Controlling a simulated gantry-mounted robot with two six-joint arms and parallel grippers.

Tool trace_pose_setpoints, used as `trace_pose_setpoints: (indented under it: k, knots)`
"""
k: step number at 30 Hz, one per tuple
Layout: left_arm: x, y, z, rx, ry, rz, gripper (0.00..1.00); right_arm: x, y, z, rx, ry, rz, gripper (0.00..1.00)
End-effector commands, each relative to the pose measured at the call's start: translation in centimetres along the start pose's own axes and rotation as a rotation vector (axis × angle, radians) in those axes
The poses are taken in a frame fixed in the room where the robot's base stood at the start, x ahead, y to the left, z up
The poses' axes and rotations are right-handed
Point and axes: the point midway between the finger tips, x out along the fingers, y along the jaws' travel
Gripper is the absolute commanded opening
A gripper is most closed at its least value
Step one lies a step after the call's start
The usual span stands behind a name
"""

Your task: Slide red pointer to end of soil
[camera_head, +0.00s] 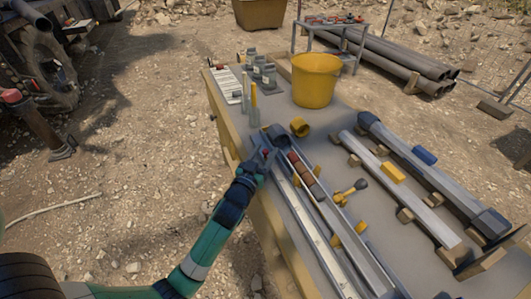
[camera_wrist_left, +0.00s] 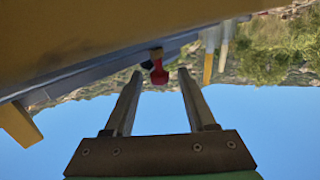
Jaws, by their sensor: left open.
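A red pointer (camera_wrist_left: 159,73) shows in the left wrist view, hanging below a dark piece at the trough's edge. My left gripper (camera_wrist_left: 161,76) is open, and the pointer appears between its fingertips; I cannot tell how deep. In the head view the left gripper (camera_head: 262,158) is at the near left side of the long grey trough (camera_head: 335,240), by its far end. The pointer is not clear there. Reddish-brown soil pieces (camera_head: 304,174) lie in the trough, just right of the gripper. My right gripper is not in view.
A yellow bucket (camera_head: 316,82) stands at the table's far end, with small jars (camera_head: 264,72) beside it. Two long tubes, one with a blue block (camera_head: 424,156), lie further right.

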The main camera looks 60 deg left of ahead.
Motion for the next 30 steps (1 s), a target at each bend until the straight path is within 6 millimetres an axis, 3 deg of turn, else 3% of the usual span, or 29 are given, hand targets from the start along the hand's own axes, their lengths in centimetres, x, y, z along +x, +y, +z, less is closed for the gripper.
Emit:
trace_pose_setpoints:
  k: [10, 20, 30]
  knots:
    - [0.88, -0.02, -0.06, 0.0, 0.0, 0.0, 0.56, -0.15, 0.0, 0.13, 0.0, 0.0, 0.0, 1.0]
    - [0.85, -0.01, -0.05, 0.0, 0.0, 0.0, 0.0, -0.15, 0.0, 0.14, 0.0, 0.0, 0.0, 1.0]
    - [0.84, -0.01, -0.05, 0.0, 0.0, 0.0, 0.0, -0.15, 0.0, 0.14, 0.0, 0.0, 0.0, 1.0]
